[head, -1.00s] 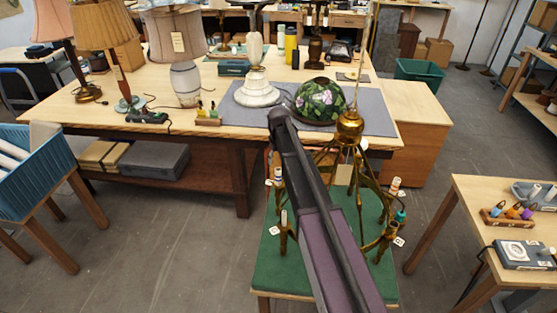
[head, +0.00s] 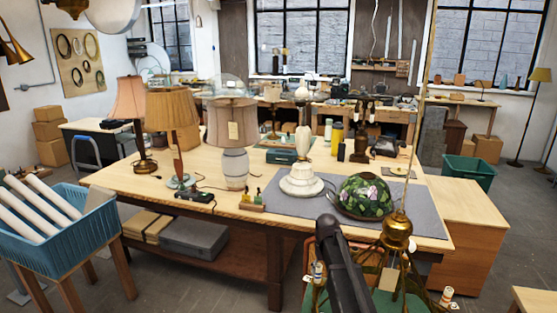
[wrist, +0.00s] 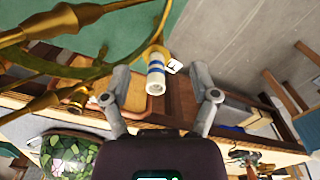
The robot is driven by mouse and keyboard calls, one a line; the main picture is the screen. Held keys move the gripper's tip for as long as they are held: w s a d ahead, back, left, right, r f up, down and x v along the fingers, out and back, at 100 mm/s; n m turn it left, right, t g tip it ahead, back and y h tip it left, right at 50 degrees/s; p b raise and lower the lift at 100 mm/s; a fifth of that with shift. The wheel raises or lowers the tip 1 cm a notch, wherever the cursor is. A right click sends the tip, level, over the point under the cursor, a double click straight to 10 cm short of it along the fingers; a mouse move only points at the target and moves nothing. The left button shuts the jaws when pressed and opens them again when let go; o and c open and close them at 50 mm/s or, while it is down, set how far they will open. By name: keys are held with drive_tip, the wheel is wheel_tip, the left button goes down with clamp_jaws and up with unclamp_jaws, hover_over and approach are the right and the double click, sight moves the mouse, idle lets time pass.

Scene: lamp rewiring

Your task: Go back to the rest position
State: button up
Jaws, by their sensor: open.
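My gripper (wrist: 165,98) is open in the wrist view, its two grey fingers apart. A white candle sleeve with blue bands (wrist: 156,75) shows beyond and between the fingers, and I cannot tell its exact distance from them. It belongs to the brass chandelier (wrist: 55,60), which fills the upper left of that view. In the head view my dark arm reaches up from the bottom edge beside the chandelier (head: 397,233), and my gripper's fingers are hidden there. The chandelier stands over a green-topped stand (head: 405,303), mostly cut off by the lower edge.
The large wooden workbench (head: 230,206) holds several lamps, a white lamp base (head: 301,180) and a floral glass shade (head: 364,196) on a grey mat. A blue basket (head: 60,235) of white rolls is at left. A green bin (head: 468,171) stands on the floor at right.

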drive_tip(key=s+m, duration=0.1)
drive_tip(key=s, duration=2)
drive_tip(key=shift+s+f+m+b, duration=0.3)
drive_tip(key=shift+s+f+m, duration=0.05)
drive_tip(key=shift+s+m, duration=0.05)
drive_tip(key=shift+d, duration=0.1)
